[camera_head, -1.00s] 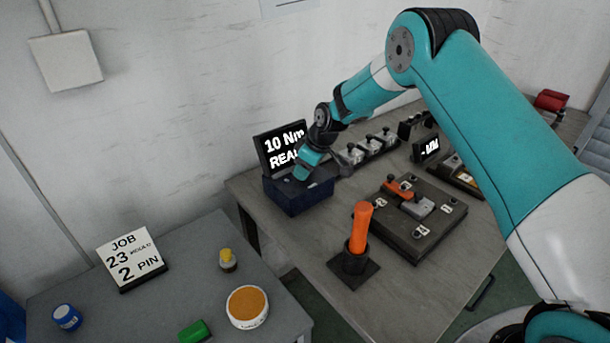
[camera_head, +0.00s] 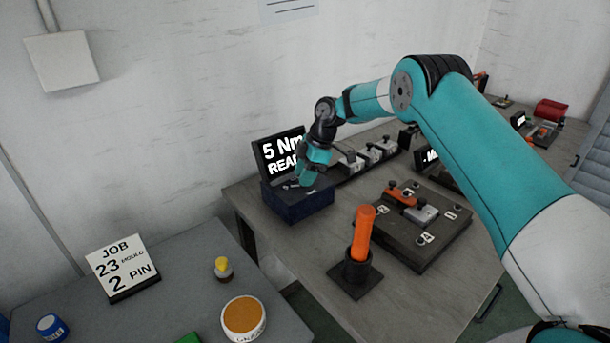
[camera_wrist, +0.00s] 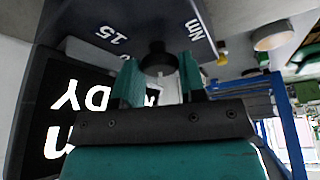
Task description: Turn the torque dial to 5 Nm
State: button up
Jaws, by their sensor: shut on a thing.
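The torque unit is a dark blue box (camera_head: 298,207) at the back left of the workbench, with a black display (camera_head: 278,158) behind its top. The display reads "5 Nm" and the start of "READY", the rest hidden by my arm. My gripper (camera_head: 303,184) points down onto the top of the box. In the wrist view, my gripper (camera_wrist: 160,72) has its two teal fingers on either side of the black torque dial (camera_wrist: 157,58), shut on it. The marks "15" and "Nm" show on the box face around the dial.
An orange-handled tool (camera_head: 362,235) stands in a black holder at the bench's front. A dark fixture plate (camera_head: 425,250) lies right of it, and grey clamps (camera_head: 370,153) line the back. A job card (camera_head: 122,265) stands on the left table.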

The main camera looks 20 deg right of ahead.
dwell(0.4)
jog(key=o, duration=0.9)
jog(key=shift+p+v, duration=3.55)
jog(key=shift+v, duration=5.2)
jog(key=shift+w, duration=0.1)
